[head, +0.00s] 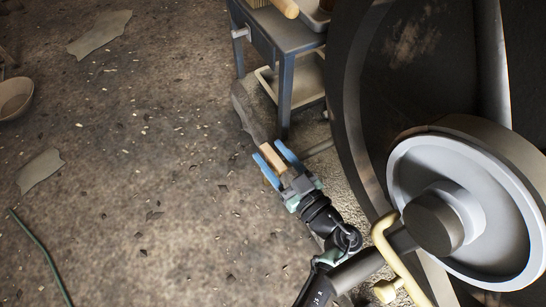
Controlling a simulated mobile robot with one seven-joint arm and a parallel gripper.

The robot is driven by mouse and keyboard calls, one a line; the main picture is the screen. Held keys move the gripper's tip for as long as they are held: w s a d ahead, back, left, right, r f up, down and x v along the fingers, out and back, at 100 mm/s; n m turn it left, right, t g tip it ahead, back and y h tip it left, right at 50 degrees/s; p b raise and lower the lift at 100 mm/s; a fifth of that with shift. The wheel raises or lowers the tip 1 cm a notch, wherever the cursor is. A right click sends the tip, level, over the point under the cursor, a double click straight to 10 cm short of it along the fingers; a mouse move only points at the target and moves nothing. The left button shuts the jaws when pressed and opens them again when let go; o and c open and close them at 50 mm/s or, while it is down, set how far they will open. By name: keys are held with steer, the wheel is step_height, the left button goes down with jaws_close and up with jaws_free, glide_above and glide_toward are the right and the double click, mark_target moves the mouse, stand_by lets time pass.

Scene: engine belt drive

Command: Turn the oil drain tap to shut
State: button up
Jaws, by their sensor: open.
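My gripper (267,150) reaches out low over the floor, left of the big dark wheel, with its two blue fingers apart. A tan, wood-like piece (271,161) shows between the fingers. I cannot tell whether they touch it. A long dark grey piece (244,108) runs from there toward the upper left, beside the table leg. A short grey pipe-like bar (319,147) shows to the right of the fingers, near the wheel's edge. I cannot make out the oil drain tap for certain; the gripper and wheel may hide it.
A grey table (284,40) with a low shelf stands beyond the gripper. The large dark wheel (352,100) and light grey pulley (405,170) fill the right. A cream bent bar (390,255) is near my arm. Open floor lies left, with a bowl (14,97) and green cord (42,252).

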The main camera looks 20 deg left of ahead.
jaws_close()
stand_by(0.3)
steer(key=shift+r, duration=0.1)
steer(key=shift+a+r+m+t+h+p, duration=0.15)
steer(key=shift+m+t+p, duration=0.15)
steer(key=shift+p, duration=0.35)
steer(key=shift+d+r+m+t+h+p, duration=0.1)
steer(key=shift+m+t+h+p, duration=0.15)
steer(key=shift+p, duration=0.35)
steer(key=shift+f+m+t+h+p, duration=0.3)
steer(key=shift+t+p, duration=0.15)
steer(key=shift+t, duration=0.1)
jaws_free()
